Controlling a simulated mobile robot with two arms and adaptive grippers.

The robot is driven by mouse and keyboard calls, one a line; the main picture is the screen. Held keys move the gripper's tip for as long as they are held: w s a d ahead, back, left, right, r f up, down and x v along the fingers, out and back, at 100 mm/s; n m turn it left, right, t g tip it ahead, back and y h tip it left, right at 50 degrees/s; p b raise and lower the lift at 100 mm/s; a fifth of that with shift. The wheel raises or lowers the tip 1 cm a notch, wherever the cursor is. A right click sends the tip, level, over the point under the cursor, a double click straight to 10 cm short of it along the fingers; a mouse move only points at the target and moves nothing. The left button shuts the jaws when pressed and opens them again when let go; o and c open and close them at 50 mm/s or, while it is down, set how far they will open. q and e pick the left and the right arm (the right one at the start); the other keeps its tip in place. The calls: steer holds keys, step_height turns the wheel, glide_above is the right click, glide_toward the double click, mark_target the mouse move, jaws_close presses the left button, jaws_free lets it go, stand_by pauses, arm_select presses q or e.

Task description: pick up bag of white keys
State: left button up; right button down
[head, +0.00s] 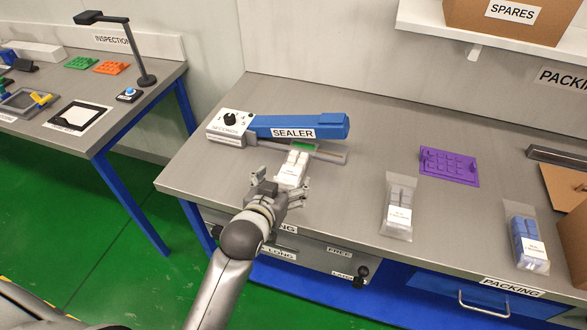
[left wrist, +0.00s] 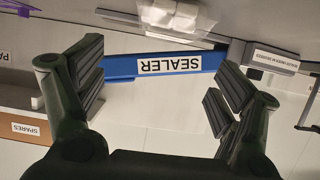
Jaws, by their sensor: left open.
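A clear bag of white keys (head: 294,164) lies at the front of the blue sealer (head: 275,126), its far end by the sealer's jaw. It also shows at the top edge of the left wrist view (left wrist: 172,14), partly cut off. My left gripper (head: 278,190) is open and empty, just on the near side of this bag; I cannot tell whether it touches it. A second clear bag with pale grey or white keys (head: 399,195) and a white label lies to the right on the bench. My right gripper is not in view.
A bag of blue keys (head: 526,234) and a purple key tray (head: 449,166) lie farther right on the packing bench (head: 340,215). The spares box (head: 510,18) sits on a shelf above. The inspection table (head: 150,90) stands at left. Bench between the bags is clear.

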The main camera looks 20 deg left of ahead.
mark_target(294, 163)
arm_select(q)
steer(key=x, duration=0.4)
steer(key=shift+w+f, duration=0.15)
steer(key=shift+w, duration=0.1)
steer(key=shift+w+a+p, duration=0.15)
steer(key=shift+w+p, duration=0.2)
steer(key=shift+w, duration=0.1)
steer(key=shift+p+x, duration=0.35)
steer(key=shift+x, duration=1.8)
steer(key=shift+a+f, duration=0.15)
steer(key=shift+s, duration=0.1)
steer(key=c, duration=1.2)
steer(key=shift+c, duration=0.2)
